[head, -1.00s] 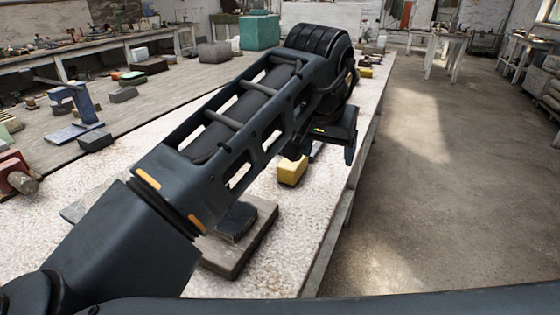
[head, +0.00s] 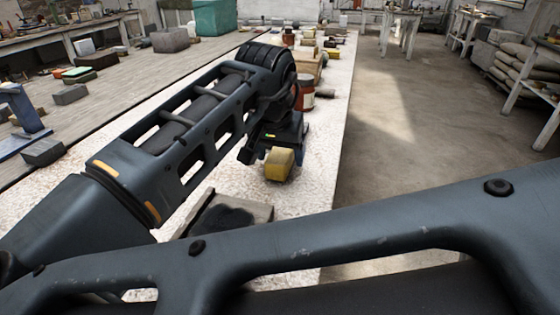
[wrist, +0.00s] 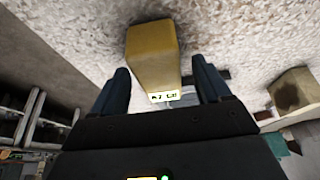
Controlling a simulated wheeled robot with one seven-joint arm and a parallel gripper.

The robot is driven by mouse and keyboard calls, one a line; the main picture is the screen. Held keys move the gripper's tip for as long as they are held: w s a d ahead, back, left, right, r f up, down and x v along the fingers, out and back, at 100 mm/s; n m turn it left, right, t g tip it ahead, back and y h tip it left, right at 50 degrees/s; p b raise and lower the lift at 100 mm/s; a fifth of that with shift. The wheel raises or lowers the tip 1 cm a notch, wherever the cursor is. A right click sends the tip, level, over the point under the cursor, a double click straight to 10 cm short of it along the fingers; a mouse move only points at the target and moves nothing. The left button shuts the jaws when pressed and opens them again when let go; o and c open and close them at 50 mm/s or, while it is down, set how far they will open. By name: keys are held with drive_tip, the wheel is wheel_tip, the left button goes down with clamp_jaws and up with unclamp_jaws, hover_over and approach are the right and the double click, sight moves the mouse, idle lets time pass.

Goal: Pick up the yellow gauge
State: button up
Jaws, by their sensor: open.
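The yellow gauge (head: 280,164) is a small yellow block on the pale speckled bench top, just in front of and below my gripper (head: 275,148) in the head view. In the wrist view the gauge (wrist: 152,55) shows its yellow body and a small pale display at its near end. My gripper (wrist: 160,66) is open, its two dark fingers on either side of the gauge's near end. I see no clear contact. The arm hides part of the bench behind it.
A grey slab with a dark top (head: 228,217) lies on the bench nearer me. A red-and-white tin (head: 304,95) stands beyond the gripper, with several blocks and jars behind it. A tan block (wrist: 292,92) shows at right in the wrist view. The floor right of the bench is clear.

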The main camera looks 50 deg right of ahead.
drive_tip(key=shift+x, duration=0.8)
drive_tip(key=shift+c, duration=0.2)
drive_tip(key=c, duration=1.2)
drive_tip(key=shift+c, duration=0.2)
drive_tip(key=shift+r, duration=0.1)
wheel_tip(320, 180, up, 4)
drive_tip(key=shift+r+p, duration=0.1)
drive_tip(key=shift+p, duration=0.2)
drive_tip(key=s+d+r, duration=0.4)
drive_tip(key=d+r, duration=0.2)
drive_tip(key=d, duration=0.4)
drive_tip(key=shift+s+d+r+p, duration=0.3)
drive_tip(key=shift+s+r+p, duration=0.05)
drive_tip(key=shift+s+p, duration=0.05)
